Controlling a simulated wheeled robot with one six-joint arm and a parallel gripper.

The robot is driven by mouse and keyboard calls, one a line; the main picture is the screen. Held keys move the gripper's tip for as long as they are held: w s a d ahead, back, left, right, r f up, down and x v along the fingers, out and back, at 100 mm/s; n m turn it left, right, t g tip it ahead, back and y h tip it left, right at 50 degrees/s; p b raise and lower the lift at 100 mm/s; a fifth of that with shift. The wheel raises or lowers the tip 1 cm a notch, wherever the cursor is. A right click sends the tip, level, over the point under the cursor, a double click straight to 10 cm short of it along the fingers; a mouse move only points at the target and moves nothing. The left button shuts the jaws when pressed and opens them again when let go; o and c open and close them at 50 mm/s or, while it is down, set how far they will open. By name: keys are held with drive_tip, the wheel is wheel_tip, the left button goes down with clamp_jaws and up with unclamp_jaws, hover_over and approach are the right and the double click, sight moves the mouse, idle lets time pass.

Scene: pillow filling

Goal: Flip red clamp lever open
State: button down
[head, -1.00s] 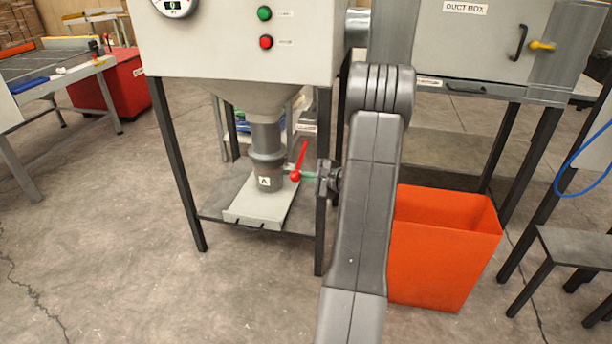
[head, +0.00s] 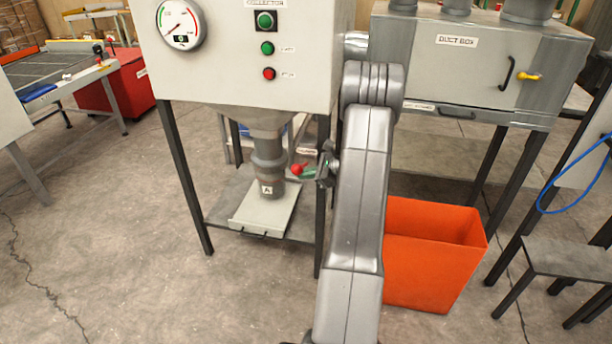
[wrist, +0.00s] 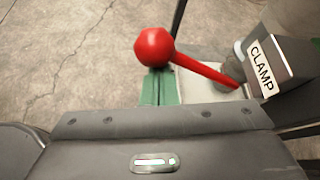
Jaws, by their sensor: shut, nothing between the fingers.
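The red clamp lever (wrist: 205,70) has a round red ball end (wrist: 154,47) and a thin arm running right to the grey block with the CLAMP label (wrist: 262,70). In the head view the lever's ball (head: 296,169) is beside the grey spout (head: 268,160), and its arm looks short. My gripper (wrist: 160,87) has green fingertips, shut with nothing between them. In the wrist view they are just below the ball; I cannot tell whether they touch it. In the head view my gripper (head: 309,173) is just right of the ball.
A pale tray (head: 258,222) lies under the spout on a dark shelf. A dark frame leg (head: 322,235) stands near my gripper. An orange bin (head: 435,270) is right of my arm. Open floor lies at the left front.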

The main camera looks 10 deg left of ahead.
drive_tip(key=shift+w+r, duration=0.25)
drive_tip(key=shift+r, duration=0.2)
drive_tip(key=shift+w+r, duration=0.2)
drive_tip(key=shift+r, duration=0.25)
wheel_tip(320, 180, down, 5)
drive_tip(key=b, duration=0.3)
drive_tip(key=w+v, duration=0.1)
drive_tip(key=v, duration=1)
drive_tip(key=shift+r, duration=0.25)
drive_tip(key=shift+w+a, duration=0.1)
drive_tip(key=shift+a, duration=0.05)
